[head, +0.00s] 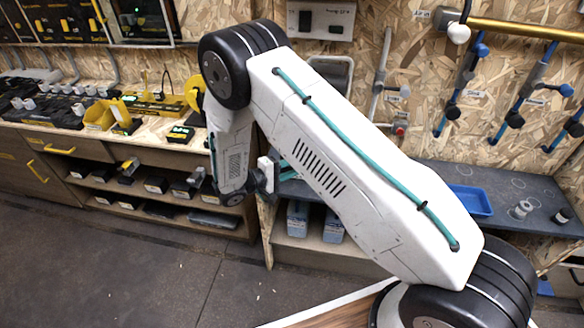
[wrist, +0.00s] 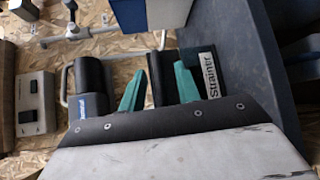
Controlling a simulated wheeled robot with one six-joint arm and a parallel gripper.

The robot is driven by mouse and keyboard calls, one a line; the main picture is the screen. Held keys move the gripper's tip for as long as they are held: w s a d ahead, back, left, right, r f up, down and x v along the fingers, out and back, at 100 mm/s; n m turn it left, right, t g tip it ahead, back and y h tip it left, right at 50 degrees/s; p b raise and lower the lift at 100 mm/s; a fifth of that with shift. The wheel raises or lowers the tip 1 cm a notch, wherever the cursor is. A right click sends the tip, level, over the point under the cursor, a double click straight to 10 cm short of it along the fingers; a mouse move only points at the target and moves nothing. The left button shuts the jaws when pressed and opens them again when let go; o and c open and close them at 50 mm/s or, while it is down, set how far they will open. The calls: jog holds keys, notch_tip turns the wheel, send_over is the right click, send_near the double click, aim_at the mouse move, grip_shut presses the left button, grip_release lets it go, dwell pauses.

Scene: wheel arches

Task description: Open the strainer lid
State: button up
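A white label reading "Strainer" (wrist: 208,74) shows sideways in the wrist view, on a dark surface at right. Just left of it stands a dark upright part (wrist: 163,62), perhaps the strainer lid; its outline is partly hidden by my gripper. My gripper (wrist: 160,84) has two teal fingers spread apart. The dark part shows between or behind them; I cannot tell whether they touch it. In the head view the teal fingers (head: 287,172) show only in part beside my white arm, which hides the strainer area.
A black cylinder with a blue band (wrist: 90,88) stands left of my fingers in the wrist view. A grey switch box (wrist: 36,104) is on the plywood wall. In the head view a dark shelf holds a blue tray (head: 470,200). Open floor (head: 130,270) lies at lower left.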

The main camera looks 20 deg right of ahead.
jog(key=shift+w+d, duration=0.1)
jog(key=shift+d, duration=0.3)
grip_shut()
